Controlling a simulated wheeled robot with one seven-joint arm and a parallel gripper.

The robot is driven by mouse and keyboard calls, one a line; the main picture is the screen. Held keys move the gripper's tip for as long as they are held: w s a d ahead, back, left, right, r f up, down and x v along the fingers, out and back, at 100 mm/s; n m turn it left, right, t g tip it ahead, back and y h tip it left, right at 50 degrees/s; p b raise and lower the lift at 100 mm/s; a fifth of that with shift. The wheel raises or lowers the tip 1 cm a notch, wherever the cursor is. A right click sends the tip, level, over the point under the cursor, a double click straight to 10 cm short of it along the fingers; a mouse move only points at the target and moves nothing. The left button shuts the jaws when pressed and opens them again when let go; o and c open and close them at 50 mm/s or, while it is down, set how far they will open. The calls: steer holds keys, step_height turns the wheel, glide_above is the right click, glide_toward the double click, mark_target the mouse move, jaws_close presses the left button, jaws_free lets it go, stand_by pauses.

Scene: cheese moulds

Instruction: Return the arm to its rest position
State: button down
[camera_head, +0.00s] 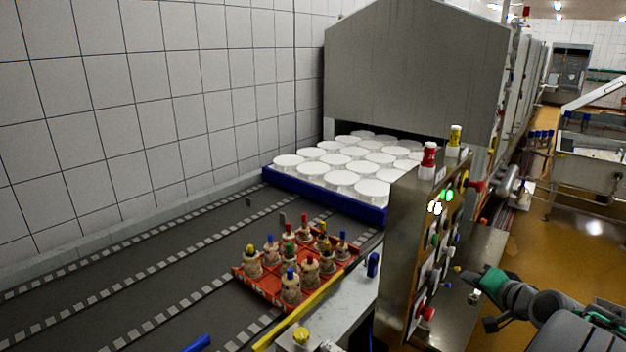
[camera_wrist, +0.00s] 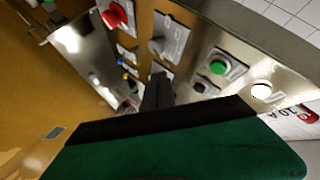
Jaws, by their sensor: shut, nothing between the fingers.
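My gripper (camera_head: 468,278) is at the lower right of the head view, in front of the control panel (camera_head: 402,235). My arm reaches in from the right edge, with a green section behind the fingers. In the wrist view the dark fingers of my gripper (camera_wrist: 157,92) are together and empty, pointing toward the panel face (camera_wrist: 192,62). A green button (camera_wrist: 218,67), a red knob (camera_wrist: 116,14) and a grey rotary switch (camera_wrist: 165,45) show there. I cannot tell whether the fingertips touch the panel.
A conveyor (camera_head: 130,285) runs along the tiled wall. It carries a red tray (camera_head: 262,293) of corked moulds and a blue tray (camera_head: 322,197) of white moulds at the machine's mouth. Lit buttons are on the panel. Open yellow-brown floor (camera_head: 560,255) lies to the right.

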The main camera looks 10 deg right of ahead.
steer(key=s+a+f+g, duration=0.2)
steer(key=s+f+g, duration=0.4)
steer(key=s+f, duration=0.55)
steer(key=s+a+f+n+g+y, duration=0.1)
steer(key=s+a+f+g, duration=0.35)
steer(key=s+a, duration=0.45)
steer(key=w+a+r+n, duration=0.2)
steer(key=a+r+n, duration=0.1)
steer(key=a, duration=0.5)
steer(key=w+a+r+n+t, duration=0.1)
steer(key=w+a+r+n, duration=0.2)
steer(key=a+r, duration=0.2)
steer(key=w+a+r+n+t, duration=0.1)
steer(key=a+r, duration=0.4)
steer(key=a, duration=0.6)
steer(key=w+n, duration=0.1)
steer(key=n, duration=0.1)
steer(key=shift+w+a+n, duration=0.3)
steer(key=shift+w+n, duration=0.1)
